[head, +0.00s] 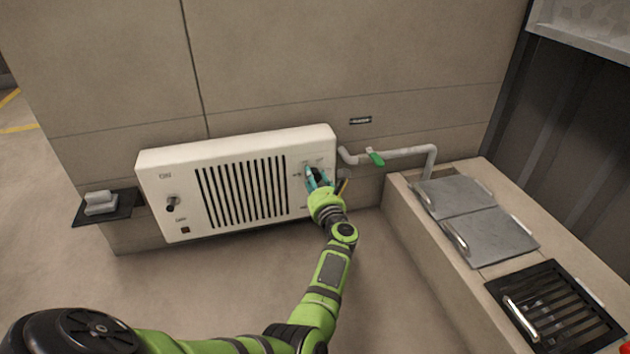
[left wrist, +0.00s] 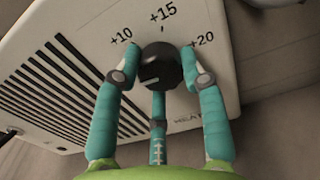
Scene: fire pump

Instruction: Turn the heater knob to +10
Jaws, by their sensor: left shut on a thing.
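The white heater (head: 325,150) is a wide panel on the wall. Its black round heater knob (left wrist: 162,68) shows in the left wrist view, with the printed marks +10, +15 and +20 around its upper side. A short pale mark is on the knob's face, left of and below its middle; which number it stands for I cannot tell. My left gripper (head: 316,180) is at the heater's right end. In the left wrist view its teal fingers (left wrist: 155,70) are closed around the knob. In the head view the gripper hides the knob. My right gripper is not in view.
A dark switch (head: 171,205) marked ON and OFF is at the heater's left end. A pipe with a green handle (head: 375,158) runs along the wall to the right. A counter (head: 400,190) with metal lids (head: 490,235) and a black grate (head: 555,310) stands at right.

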